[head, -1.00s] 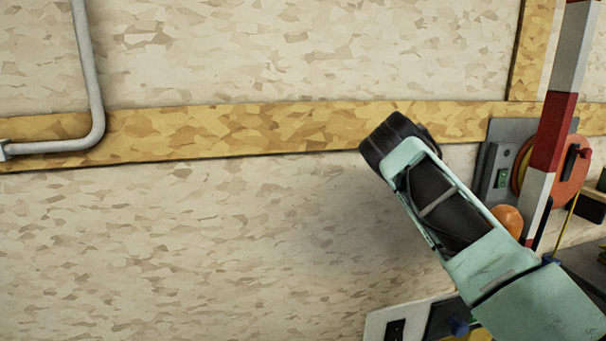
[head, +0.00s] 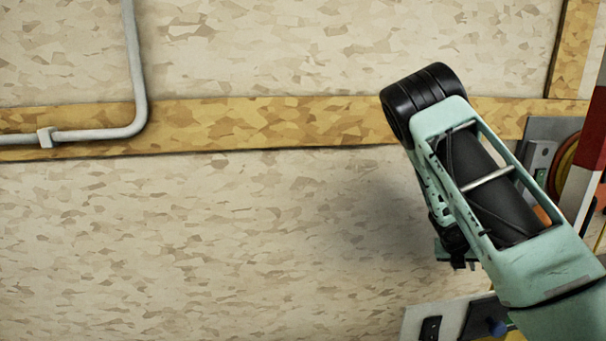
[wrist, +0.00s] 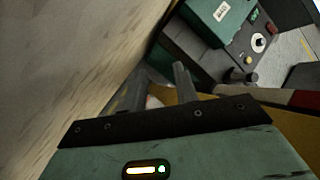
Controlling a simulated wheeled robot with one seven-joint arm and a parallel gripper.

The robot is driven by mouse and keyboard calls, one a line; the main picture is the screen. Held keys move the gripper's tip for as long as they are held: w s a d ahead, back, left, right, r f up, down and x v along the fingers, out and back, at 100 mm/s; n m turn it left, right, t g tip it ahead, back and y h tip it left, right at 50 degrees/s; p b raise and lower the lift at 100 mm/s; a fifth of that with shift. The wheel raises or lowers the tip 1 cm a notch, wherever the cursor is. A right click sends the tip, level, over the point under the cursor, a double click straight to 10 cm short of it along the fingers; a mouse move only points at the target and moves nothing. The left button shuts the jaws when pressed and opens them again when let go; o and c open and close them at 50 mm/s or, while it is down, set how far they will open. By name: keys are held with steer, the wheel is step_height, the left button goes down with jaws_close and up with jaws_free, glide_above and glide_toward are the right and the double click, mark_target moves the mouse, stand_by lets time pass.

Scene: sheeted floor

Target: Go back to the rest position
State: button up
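My gripper (wrist: 160,76) shows in the wrist view with its two grey fingers apart. I see no object held between them; a small pale patch low in the gap is too unclear to name. The fingers lie close to a pale wall surface on the left of that view. In the head view my green arm with its black rounded joint reaches up from the lower right in front of the wall. Only a small dark part near the wrist shows below the arm there, and the fingers are hidden.
The speckled wall (head: 200,240) carries a yellow band (head: 230,122) and a grey pipe (head: 136,70). A red and white post (head: 585,165) stands at the right, close to my arm. A dark green box with knobs (wrist: 215,45) is ahead in the wrist view.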

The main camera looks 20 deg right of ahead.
steer(key=w+a+r+m+t+y+b, duration=0.1)
steer(key=w+a+m, duration=0.15)
steer(key=a, duration=0.55)
steer(key=w+a+r+m+y+b, duration=0.1)
steer(key=a+m, duration=0.3)
steer(key=a, duration=0.5)
steer(key=s+a+r+m+y+b, duration=0.1)
steer(key=s+a+r+m, duration=0.15)
steer(key=a, duration=0.55)
steer(key=s+a+r+m+y, duration=0.1)
steer(key=a+m, duration=0.2)
steer(key=a, duration=0.6)
steer(key=s+a+r+m+g+y+b, duration=0.1)
steer(key=s+a+r+m, duration=0.1)
steer(key=s+a, duration=0.7)
steer(key=s+a+r+m+y+b, duration=0.1)
steer(key=s+a+r+m+y, duration=0.1)
steer(key=s+a, duration=0.7)
steer(key=s+r+m, duration=0.1)
steer(key=s+m, duration=0.1)
steer(key=s, duration=0.2)
steer(key=shift+s+r+m+g+y, duration=0.2)
steer(key=shift+r+m+g+y, duration=0.1)
steer(key=shift+g, duration=0.1)
